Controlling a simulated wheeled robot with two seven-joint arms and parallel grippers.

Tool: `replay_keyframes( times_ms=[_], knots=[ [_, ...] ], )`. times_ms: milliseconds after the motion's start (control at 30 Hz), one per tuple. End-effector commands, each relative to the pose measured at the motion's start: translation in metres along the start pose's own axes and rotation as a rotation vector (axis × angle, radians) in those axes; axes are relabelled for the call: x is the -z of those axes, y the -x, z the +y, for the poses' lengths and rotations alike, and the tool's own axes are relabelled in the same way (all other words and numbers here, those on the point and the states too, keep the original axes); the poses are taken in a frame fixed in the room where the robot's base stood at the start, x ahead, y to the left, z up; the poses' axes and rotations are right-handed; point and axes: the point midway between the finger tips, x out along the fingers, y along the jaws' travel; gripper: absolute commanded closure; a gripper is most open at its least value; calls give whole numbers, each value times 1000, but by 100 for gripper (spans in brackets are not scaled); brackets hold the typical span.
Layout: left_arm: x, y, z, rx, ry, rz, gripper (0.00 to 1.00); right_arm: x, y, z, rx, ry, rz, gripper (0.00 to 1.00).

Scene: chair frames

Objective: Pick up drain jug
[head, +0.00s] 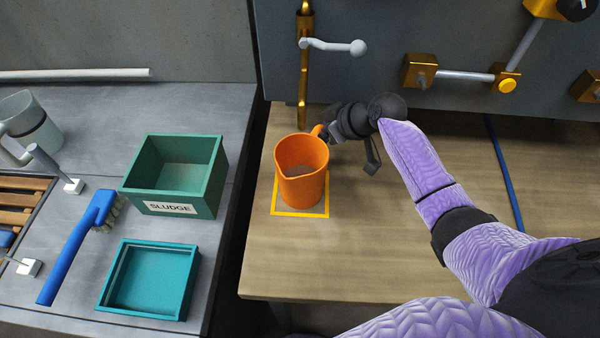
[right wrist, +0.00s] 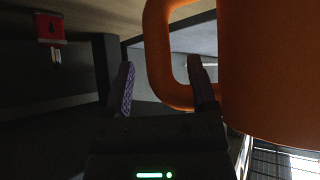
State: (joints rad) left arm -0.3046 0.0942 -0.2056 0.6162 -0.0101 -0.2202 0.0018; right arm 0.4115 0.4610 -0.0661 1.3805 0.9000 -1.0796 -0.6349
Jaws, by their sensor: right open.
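The drain jug (head: 301,172) is an orange jug with dark contents low inside. It stands upright on the wooden bench, within a yellow square outline. Its handle is at its far right side in the head view. My right gripper (head: 332,128) is at this handle, coming in from the right. In the right wrist view, the handle of the jug (right wrist: 156,60) runs between the two fingers of my open gripper (right wrist: 161,61), with one finger seen against the loop's opening. I cannot tell whether either finger touches it. My left gripper is out of view.
A wooden bench (head: 400,260) holds the jug, with a grey panel and a brass pipe with a lever (head: 335,46) behind.

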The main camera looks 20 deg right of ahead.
Motion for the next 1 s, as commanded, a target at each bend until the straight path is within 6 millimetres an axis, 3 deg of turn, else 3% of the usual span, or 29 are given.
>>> replay_keyframes(
  times_ms=[100,333,667,1000],
  knots=[
    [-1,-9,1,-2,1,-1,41,-2,-18,0,0,-2,-1,27],
    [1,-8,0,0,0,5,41,0,-18,0,-1,0,-1,27],
    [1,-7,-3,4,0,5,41,0,-18,0,-1,0,-1,97],
    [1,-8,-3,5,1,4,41,0,-18,0,-1,0,-1,100]
  ],
)
